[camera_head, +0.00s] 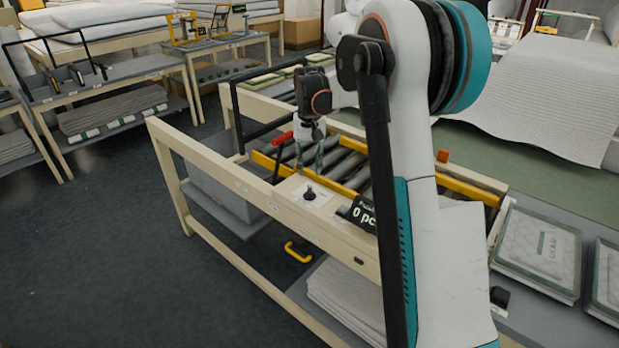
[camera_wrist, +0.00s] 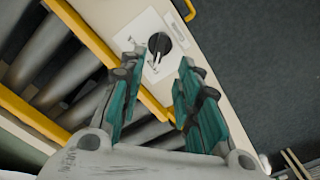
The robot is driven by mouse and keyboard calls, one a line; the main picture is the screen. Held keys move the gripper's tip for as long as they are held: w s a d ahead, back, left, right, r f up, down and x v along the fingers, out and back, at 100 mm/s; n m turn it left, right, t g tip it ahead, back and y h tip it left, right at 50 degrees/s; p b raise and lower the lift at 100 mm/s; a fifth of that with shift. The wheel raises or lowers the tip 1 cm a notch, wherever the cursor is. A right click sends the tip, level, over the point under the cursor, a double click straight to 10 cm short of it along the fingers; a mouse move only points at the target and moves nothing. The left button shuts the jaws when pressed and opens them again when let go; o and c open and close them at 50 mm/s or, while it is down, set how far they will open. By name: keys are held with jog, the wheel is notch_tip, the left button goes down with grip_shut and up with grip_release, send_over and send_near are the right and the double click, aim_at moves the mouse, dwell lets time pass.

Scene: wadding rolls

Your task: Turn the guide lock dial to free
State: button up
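The guide lock dial (camera_wrist: 159,44) is a round black knob with a pale pointer mark, set on a white plate (camera_wrist: 142,32) on the cream bench rail. In the head view the dial (camera_head: 309,194) shows small on its plate at the bench's front edge. My gripper (camera_wrist: 154,72) is open, with teal-lined fingers apart and nothing between them. In the wrist view the dial lies just beyond the fingertips, between their lines. In the head view my gripper (camera_head: 308,158) points down above the plate, apart from the dial. The plate's markings are too small to read.
Grey rollers (camera_head: 345,165) between yellow rails lie just behind the dial. A red-handled lever (camera_head: 282,138) stands close left of my gripper. A black counter display (camera_head: 361,213) sits right of the dial. A yellow handle (camera_head: 298,252) hangs below. Open floor lies in front.

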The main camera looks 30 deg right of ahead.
jog(key=shift+r, duration=1.7)
jog(key=s+a+r+n+t, duration=0.3)
jog(key=s+a+r, duration=0.5)
jog(key=s+a, duration=0.45)
jog(key=s+a+f+n+t, duration=0.1)
jog(key=s+a+f+t, duration=0.1)
jog(key=s, duration=0.7)
jog(key=s+a+f+n+t, duration=0.1)
jog(key=s+a+f+t, duration=0.1)
jog(key=s+a, duration=0.3)
jog(key=s, duration=0.4)
jog(key=shift+s+a+f+n, duration=0.15)
jog(key=shift+s+n, duration=0.25)
